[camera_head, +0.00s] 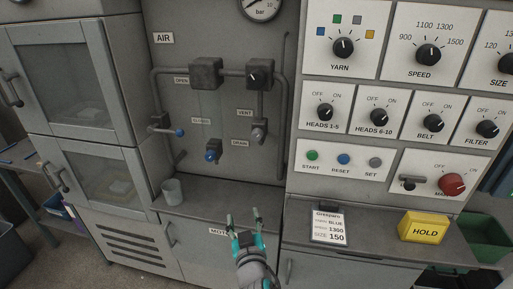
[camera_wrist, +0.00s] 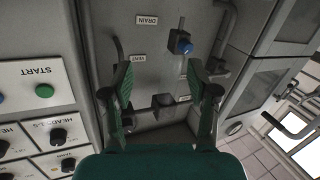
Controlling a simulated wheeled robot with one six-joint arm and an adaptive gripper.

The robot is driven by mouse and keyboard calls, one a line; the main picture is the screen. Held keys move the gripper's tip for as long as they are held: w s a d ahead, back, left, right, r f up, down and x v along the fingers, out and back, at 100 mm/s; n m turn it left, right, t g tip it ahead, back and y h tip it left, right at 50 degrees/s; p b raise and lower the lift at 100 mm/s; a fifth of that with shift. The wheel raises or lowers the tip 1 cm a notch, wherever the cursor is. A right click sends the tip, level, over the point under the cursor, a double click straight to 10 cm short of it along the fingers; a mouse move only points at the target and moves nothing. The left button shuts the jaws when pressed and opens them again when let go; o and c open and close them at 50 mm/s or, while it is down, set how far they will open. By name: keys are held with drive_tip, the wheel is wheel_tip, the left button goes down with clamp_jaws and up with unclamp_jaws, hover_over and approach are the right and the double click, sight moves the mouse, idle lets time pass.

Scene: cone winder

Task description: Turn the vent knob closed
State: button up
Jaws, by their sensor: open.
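The VENT label (camera_head: 244,112) is on the grey AIR panel, with a small grey knob (camera_head: 259,131) on the pipe just below and right of it. The knob's turn position is too small to tell. My gripper (camera_head: 243,216) is open and empty, below and in front of the panel, apart from the knob. In the wrist view my open fingers (camera_wrist: 160,72) frame the panel, which appears roughly upside down. The VENT label (camera_wrist: 139,58) shows between them, close to the left finger. I cannot make out the vent knob clearly there; the left finger may hide it.
A blue-tipped drain valve (camera_head: 211,154) sits left of the DRAIN label, and another blue-tipped lever (camera_head: 179,132) is farther left. A grey cup (camera_head: 172,191) stands on the ledge. Pipes and a black-knobbed valve box (camera_head: 259,76) are above. Switch panels fill the right.

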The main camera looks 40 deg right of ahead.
sight(256, 137)
drive_tip(key=w+d+r+m+g+h, duration=0.2)
drive_tip(key=d+r+m+h, duration=0.1)
drive_tip(key=r, duration=0.4)
drive_tip(key=w+d+r+m+g+h, duration=0.1)
drive_tip(key=w+d+r+m+h, duration=0.15)
drive_tip(key=r, duration=0.55)
drive_tip(key=shift+m, duration=0.45)
drive_tip(key=x, duration=1.1)
drive_tip(key=shift+w+d+f, duration=0.1)
drive_tip(key=shift+d+f, duration=0.1)
drive_tip(key=shift+f, duration=0.05)
clamp_jaws()
